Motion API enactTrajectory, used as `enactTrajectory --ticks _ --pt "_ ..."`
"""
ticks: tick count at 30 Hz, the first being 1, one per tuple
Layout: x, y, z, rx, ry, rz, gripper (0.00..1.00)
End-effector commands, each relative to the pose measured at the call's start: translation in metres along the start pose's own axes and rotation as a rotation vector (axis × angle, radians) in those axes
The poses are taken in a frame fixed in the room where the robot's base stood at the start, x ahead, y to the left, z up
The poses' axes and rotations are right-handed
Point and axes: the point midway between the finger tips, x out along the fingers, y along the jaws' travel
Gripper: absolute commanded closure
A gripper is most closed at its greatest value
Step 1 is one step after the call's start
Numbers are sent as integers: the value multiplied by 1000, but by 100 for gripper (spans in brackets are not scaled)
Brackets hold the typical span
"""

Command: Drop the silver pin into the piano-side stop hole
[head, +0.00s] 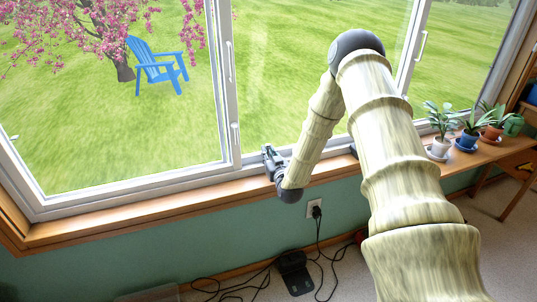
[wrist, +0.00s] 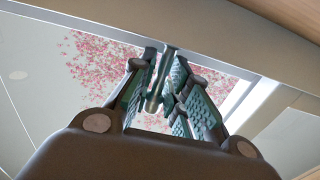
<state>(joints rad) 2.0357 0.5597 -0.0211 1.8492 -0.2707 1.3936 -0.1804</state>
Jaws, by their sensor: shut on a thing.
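My gripper (head: 271,160) is at the lower window frame, just above the wooden sill, in the head view. In the wrist view its green-padded fingers (wrist: 168,75) are shut on the silver pin (wrist: 155,92), a thin metal rod standing lengthwise between them. The pin's far end reaches up to the pale window rail (wrist: 240,62). I cannot tell whether it touches the rail or enters it. The stop hole is not discernible in either view. The pin is too small to make out in the head view.
The wooden sill (head: 130,222) runs under the window. Below are a wall outlet (head: 314,208), black cords (head: 320,255) and a black device (head: 294,272) on the floor. No piano shows.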

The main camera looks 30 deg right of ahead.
Motion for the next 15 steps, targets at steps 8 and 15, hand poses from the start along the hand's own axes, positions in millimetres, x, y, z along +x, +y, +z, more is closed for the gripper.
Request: enactTrajectory --ticks 8,15 --pt "0 0 4 0 0 0 100" --pt "0 0 4 0 -2 0 100"
